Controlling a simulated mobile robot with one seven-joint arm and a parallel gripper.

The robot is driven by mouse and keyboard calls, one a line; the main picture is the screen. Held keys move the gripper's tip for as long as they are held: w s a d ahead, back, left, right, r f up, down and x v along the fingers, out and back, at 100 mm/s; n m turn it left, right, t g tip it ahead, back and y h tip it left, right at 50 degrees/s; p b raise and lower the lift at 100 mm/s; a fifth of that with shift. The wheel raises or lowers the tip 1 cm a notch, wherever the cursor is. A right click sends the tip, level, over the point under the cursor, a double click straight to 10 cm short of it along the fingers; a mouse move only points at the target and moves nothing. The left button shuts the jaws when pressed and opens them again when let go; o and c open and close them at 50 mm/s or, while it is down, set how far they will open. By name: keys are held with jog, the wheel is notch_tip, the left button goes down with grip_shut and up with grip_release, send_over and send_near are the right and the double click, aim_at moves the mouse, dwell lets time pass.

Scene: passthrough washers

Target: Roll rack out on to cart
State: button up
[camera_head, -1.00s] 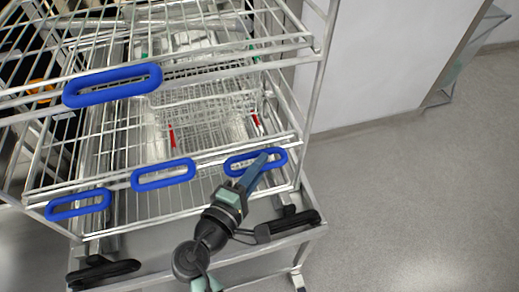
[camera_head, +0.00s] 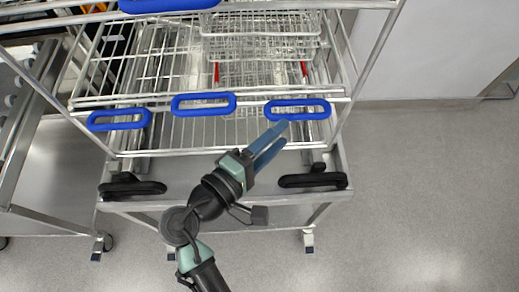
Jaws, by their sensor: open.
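A wire rack (camera_head: 240,131) with several shelves and blue loop handles fills the upper middle of the view. Its lower front rail carries a left blue handle (camera_head: 119,119), a middle blue handle (camera_head: 203,104) and a right blue handle (camera_head: 297,109). The rack stands over a metal cart (camera_head: 225,166) with black handles at its left (camera_head: 132,187) and right (camera_head: 313,180). My gripper (camera_head: 278,139) is open and empty, its blue fingers just below and in front of the right blue handle. Whether a fingertip touches that handle I cannot tell.
Wire baskets (camera_head: 260,45) with red parts sit inside the rack. Another metal cart (camera_head: 50,165) stands at the left. A white wall panel (camera_head: 410,50) is at the upper right. The grey floor (camera_head: 430,200) is clear at the right and front.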

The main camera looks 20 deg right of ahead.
jog(key=v, duration=0.5)
jog(key=shift+s+a+b, duration=0.15)
jog(key=shift+b, duration=0.15)
